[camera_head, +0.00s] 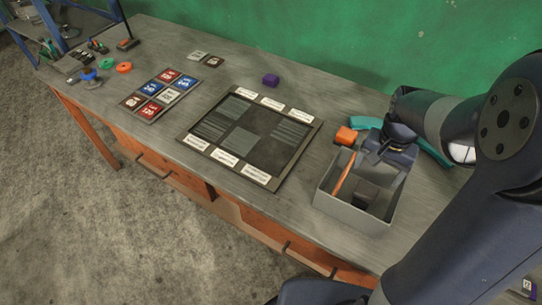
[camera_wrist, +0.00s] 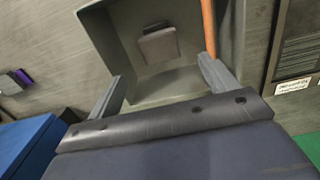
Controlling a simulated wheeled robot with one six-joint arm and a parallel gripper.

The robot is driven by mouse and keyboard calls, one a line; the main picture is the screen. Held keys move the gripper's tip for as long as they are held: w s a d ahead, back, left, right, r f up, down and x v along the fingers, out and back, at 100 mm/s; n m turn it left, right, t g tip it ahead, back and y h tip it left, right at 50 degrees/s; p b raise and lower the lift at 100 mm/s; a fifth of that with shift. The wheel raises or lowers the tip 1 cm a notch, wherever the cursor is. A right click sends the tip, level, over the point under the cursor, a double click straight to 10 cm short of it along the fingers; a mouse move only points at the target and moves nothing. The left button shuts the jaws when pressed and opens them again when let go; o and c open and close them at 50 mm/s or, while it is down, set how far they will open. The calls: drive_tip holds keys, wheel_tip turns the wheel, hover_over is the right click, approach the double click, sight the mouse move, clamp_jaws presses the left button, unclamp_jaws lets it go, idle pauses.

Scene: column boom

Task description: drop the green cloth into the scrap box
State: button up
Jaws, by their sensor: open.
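The scrap box (camera_head: 349,213) is a grey open box at the front right of the bench. It holds an orange stick (camera_head: 344,176) leaning on its wall and a dark grey piece on its floor. My gripper (camera_head: 374,160) is above the box's back part. In the wrist view my gripper (camera_wrist: 163,86) has its fingers wide apart with nothing between them, and the box (camera_wrist: 95,38) lies beyond them. A teal-green curved thing (camera_head: 437,152) lies behind the box, partly hidden by my arm. I cannot tell whether it is the green cloth; no other cloth shows clearly.
An orange block (camera_head: 346,136) sits just behind the box. A dark framed panel (camera_head: 250,135) with white labels lies to its left. A green wall (camera_head: 300,35) closes the back.

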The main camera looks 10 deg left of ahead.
wheel_tip(320, 180, up, 7)
drive_tip(key=shift+r, duration=0.15)
wheel_tip(320, 180, down, 11)
drive_tip(key=shift+s+r, duration=0.1)
drive_tip(key=shift+r, duration=0.05)
wheel_tip(320, 180, up, 6)
drive_tip(key=p, duration=0.5)
drive_tip(key=shift+f, duration=0.2)
drive_tip(key=shift+f, duration=0.15)
